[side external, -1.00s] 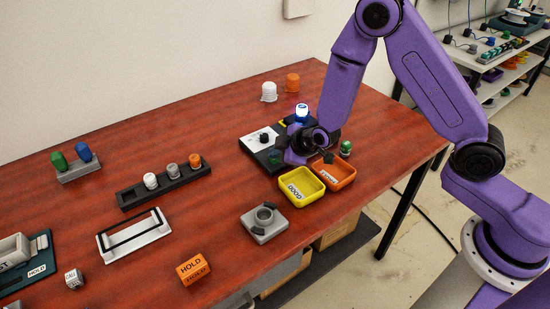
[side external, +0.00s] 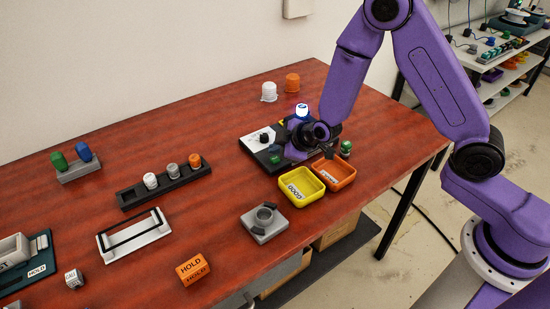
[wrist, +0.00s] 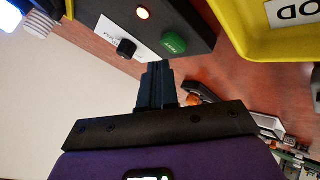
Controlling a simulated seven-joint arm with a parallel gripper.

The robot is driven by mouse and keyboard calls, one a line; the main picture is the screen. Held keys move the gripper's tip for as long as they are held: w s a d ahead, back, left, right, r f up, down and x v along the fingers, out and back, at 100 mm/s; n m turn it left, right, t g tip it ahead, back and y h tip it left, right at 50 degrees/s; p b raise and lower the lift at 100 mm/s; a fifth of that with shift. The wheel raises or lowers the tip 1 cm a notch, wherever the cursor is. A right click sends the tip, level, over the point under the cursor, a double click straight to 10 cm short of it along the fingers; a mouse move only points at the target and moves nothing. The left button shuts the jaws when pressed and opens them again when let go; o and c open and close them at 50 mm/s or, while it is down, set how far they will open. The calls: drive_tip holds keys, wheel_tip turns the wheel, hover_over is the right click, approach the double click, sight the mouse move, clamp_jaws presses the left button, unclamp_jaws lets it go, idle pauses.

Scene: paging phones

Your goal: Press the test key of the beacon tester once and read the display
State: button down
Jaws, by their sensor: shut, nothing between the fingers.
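The beacon tester (side external: 250,142) is a dark flat box near the back right of the table, partly hidden by my arm. No readable display shows.
A yellow tray (side external: 296,197) and an orange tray (side external: 346,180) stand close in front of the tester. A green-topped beacon (side external: 346,148) stands to its right. White (side external: 269,92) and orange (side external: 292,83) caps stand behind. A grey holder (side external: 264,236) sits toward the front edge.

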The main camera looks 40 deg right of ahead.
sight(277, 165)
drive_tip(key=shift+r, duration=2.5)
drive_tip(key=shift+s+a, duration=0.1)
drive_tip(key=s+a+r+g+y, duration=0.1)
drive_tip(key=s+r+g, duration=0.15)
drive_tip(key=s, duration=0.55)
drive_tip(key=s+a+r+g+y, duration=0.1)
drive_tip(key=s+r+g, duration=0.15)
drive_tip(key=s, duration=0.65)
drive_tip(key=s+d+r+g+h, duration=0.1)
drive_tip(key=s+d+r+g, duration=0.1)
drive_tip(key=s+d, duration=0.3)
drive_tip(key=s+d+r+n+g+h, duration=0.1)
drive_tip(key=s+d, duration=0.5)
drive_tip(key=s, duration=0.8)
drive_tip(key=shift+d+r+g+h, duration=0.15)
drive_tip(key=shift+r+g+h, duration=0.25)
drive_tip(key=shift+r+h, duration=0.35)
